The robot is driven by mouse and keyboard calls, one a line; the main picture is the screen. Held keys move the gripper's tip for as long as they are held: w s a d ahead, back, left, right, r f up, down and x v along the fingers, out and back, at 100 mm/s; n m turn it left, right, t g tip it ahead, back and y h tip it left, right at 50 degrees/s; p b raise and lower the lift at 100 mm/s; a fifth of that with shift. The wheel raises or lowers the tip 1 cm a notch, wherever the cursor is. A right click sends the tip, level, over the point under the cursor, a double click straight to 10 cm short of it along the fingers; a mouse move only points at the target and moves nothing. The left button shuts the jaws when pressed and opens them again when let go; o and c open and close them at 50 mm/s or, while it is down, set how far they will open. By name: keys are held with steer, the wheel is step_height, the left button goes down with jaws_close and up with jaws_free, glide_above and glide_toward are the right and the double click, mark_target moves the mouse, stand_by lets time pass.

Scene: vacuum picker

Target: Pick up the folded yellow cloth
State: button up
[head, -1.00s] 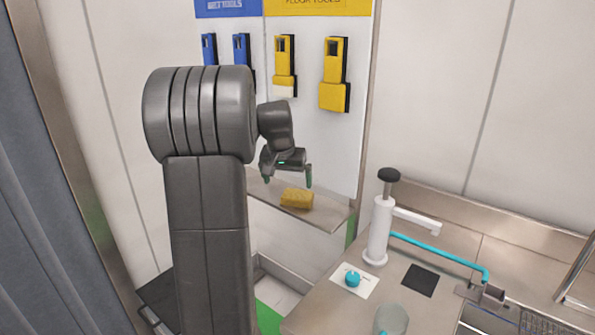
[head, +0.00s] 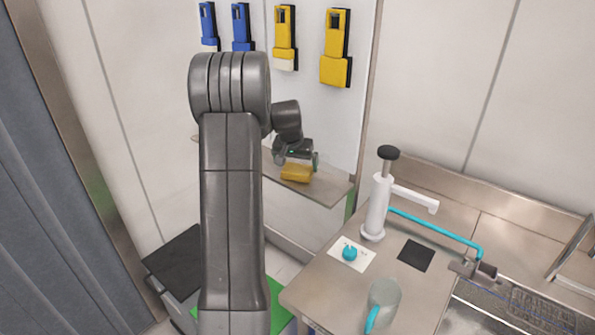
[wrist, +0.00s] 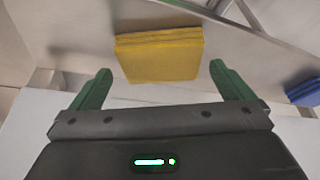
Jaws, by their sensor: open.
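The folded yellow cloth (head: 297,173) lies on a narrow metal shelf (head: 330,190) below the wall-hung tools. In the wrist view the cloth (wrist: 160,58) shows its layered folds and sits ahead of the fingertips, between their lines. My gripper (head: 296,163) is just above and beside the cloth in the head view. In the wrist view its green fingers (wrist: 160,78) are spread wide with nothing between them. I cannot tell whether a finger touches the cloth.
Yellow tools (head: 336,50) and blue tools (head: 241,28) hang above the shelf. A counter at right holds a white pump (head: 377,208), a teal knob on a white card (head: 349,253) and a clear cup (head: 384,300). A blue item (wrist: 303,92) shows at the wrist view's right edge.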

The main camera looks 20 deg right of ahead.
steer(key=shift+x, duration=1.5)
steer(key=shift+c, duration=0.2)
steer(key=c, duration=0.8)
steer(key=shift+o, duration=0.2)
steer(key=shift+r, duration=0.2)
steer(key=shift+w+r, duration=0.1)
steer(key=shift+r, duration=0.5)
steer(key=shift+b+v, duration=0.5)
steer(key=shift+v, duration=0.55)
steer(key=s+a+b, duration=0.4)
steer(key=s+a, duration=0.6)
steer(key=s, duration=0.4)
steer(key=shift+a, duration=0.2)
